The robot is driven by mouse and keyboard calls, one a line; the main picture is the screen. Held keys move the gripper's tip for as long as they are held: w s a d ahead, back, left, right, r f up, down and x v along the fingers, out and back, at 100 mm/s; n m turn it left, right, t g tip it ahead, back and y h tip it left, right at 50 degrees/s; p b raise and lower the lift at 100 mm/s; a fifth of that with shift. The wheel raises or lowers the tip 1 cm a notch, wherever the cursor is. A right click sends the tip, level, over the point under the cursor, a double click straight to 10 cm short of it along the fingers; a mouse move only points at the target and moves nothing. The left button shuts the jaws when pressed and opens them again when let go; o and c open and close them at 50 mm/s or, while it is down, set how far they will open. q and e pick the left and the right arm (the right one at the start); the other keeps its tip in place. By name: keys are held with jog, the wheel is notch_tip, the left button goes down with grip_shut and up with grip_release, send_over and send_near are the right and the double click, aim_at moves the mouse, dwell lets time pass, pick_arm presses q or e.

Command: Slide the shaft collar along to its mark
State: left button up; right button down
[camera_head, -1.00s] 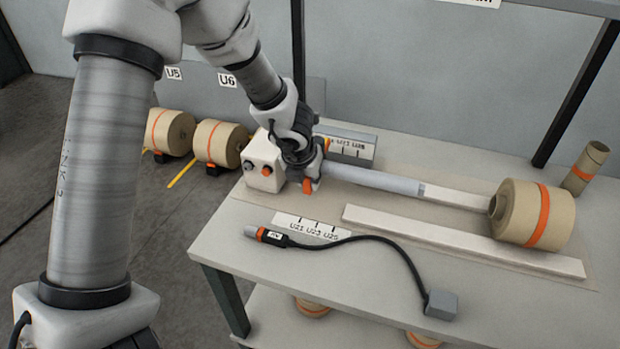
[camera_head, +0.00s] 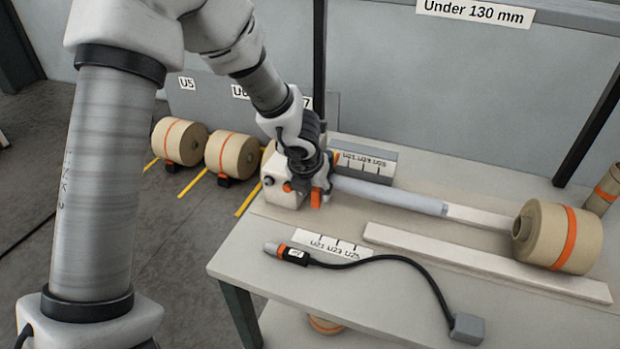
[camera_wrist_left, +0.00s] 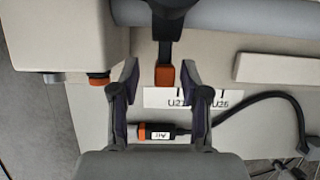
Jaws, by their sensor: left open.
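The shaft collar is a black band around the grey shaft (camera_head: 390,196), near its left end. In the left wrist view the collar (camera_wrist_left: 167,38) has a black arm hanging toward me with an orange tab (camera_wrist_left: 165,76). The tab also shows below my gripper in the head view (camera_head: 316,198). My left gripper (camera_wrist_left: 163,72) is open, its fingertips on either side of the tab with gaps showing. In the head view my left gripper (camera_head: 312,180) hides most of the collar. A marked scale U21, U23, U25 (camera_head: 335,246) lies in front. My right gripper is not in view.
A white box with knobs (camera_head: 282,195) stands left of the collar. A white bar (camera_head: 485,262) and an air hose tool (camera_head: 290,255) lie in front. A second scale block (camera_head: 375,170) stands behind.

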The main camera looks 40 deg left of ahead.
pick_arm(q)
jog(key=a+v, duration=0.1)
jog(key=v, duration=0.9)
jog(key=shift+s+d+r, duration=0.15)
jog(key=shift+s+d, duration=0.1)
jog(key=shift+d, duration=0.1)
